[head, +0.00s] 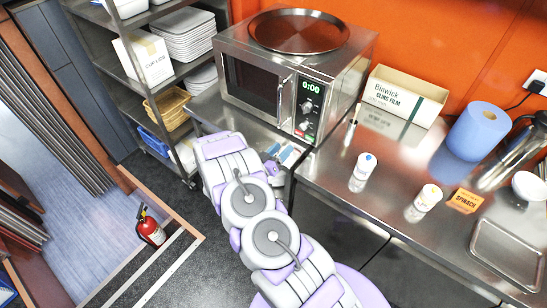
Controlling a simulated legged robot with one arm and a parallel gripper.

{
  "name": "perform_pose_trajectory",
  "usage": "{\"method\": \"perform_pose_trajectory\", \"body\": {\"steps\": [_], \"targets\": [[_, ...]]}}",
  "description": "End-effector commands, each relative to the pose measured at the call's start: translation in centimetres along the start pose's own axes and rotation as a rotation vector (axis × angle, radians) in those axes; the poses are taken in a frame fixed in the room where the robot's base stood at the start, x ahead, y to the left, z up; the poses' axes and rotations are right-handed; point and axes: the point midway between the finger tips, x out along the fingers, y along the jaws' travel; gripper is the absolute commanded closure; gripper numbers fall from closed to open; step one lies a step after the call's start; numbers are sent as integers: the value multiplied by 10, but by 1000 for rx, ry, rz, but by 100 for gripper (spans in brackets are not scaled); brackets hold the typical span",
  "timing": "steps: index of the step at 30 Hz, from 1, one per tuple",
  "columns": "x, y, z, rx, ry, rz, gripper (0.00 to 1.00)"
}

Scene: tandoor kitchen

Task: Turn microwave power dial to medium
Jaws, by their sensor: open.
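The steel microwave (250,85) stands on the counter against the orange wall, its door shut. Its control panel on the right has a green display (311,87) reading 0:00. Below it are an upper dial (308,106) and a lower dial (303,127). Their labels and pointer settings are too small to read. My gripper (287,153) is small in view, below and left of the panel, partly hidden by my arm. It appears apart from the dials, with nothing clearly held.
A round steel tray (299,32) lies on the microwave. On the counter (330,170) to the right are a cling film box (402,97), a blue roll (478,131) and two white bottles (363,172). A rack (135,85) stands at left. A fire extinguisher (150,228) is on the floor.

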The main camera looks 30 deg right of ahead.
Motion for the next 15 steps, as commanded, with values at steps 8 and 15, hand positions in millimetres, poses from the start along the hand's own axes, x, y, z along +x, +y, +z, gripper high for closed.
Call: {"method": "perform_pose_trajectory", "body": {"steps": [8, 15], "targets": [[-34, -1, 0, 1, 0, -2, 42], [-42, 0, 0, 1, -1, 0, 42]]}}
